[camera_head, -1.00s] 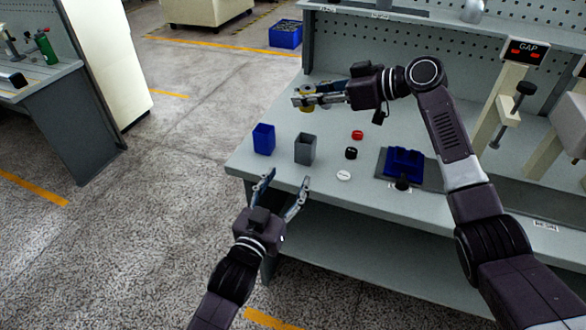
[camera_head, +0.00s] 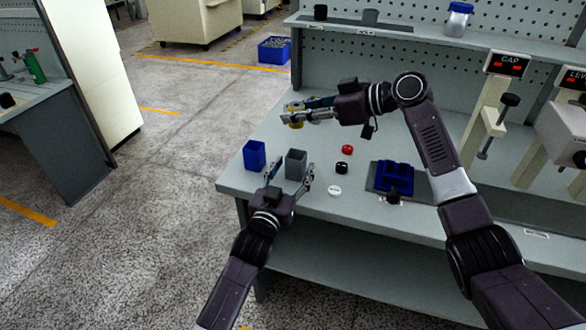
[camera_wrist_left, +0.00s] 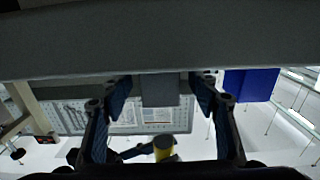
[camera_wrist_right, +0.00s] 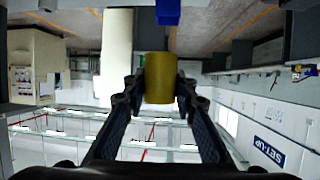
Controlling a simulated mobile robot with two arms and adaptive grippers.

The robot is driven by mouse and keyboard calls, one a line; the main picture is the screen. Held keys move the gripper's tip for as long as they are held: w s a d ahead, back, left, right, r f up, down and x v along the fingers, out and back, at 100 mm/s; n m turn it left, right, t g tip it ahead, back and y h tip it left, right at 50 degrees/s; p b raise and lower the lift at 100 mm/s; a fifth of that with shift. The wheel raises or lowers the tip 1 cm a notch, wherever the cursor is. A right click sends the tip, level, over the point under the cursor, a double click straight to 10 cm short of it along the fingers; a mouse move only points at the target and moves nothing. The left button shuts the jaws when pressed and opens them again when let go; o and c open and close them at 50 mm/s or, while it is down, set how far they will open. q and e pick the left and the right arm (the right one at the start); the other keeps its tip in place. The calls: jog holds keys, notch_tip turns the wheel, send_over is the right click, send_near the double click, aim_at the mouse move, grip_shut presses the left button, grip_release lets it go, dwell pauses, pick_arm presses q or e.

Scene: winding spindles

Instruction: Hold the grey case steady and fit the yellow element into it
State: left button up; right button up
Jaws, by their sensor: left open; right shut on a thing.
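The grey case (camera_head: 296,164) stands upright on the bench near its front left edge. My left gripper (camera_head: 290,182) is open with its fingers on either side of the case's near end; I cannot tell whether they touch it. In the left wrist view the case (camera_wrist_left: 160,90) shows between the open fingers. My right gripper (camera_head: 291,113) is shut on the yellow element (camera_head: 296,123) and holds it above the bench, beyond the case. In the right wrist view the yellow element (camera_wrist_right: 160,78) sits between both fingertips.
A blue bin (camera_head: 254,155) stands just left of the case. Red (camera_head: 347,149), black (camera_head: 342,168) and white (camera_head: 334,190) caps lie to its right. A blue fixture (camera_head: 393,177) sits farther right. The bench between the case and the back panel is mostly clear.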

pick_arm(q)
jog(key=c, duration=1.2)
jog(key=shift+c, duration=0.2)
pick_arm(e)
jog(key=shift+a+f+m+t, duration=0.3)
jog(key=shift+f+m+t, duration=0.2)
jog(key=shift+f+t, duration=0.15)
jog(key=shift+f+m+t+h, duration=0.15)
jog(key=shift+m+t+h, duration=0.3)
jog(key=shift+m+h, duration=0.05)
jog(key=shift+r+m+t+h, duration=0.25)
jog(key=shift+m+t+h, duration=0.35)
jog(key=shift+m+t, duration=0.2)
jog(key=shift+d+r+m+t+h, duration=0.2)
jog(key=shift+r+m+t+h, duration=0.45)
jog(key=shift+m, duration=0.15)
notch_tip(320, 180, down, 10)
jog(key=shift+d+r, duration=0.1)
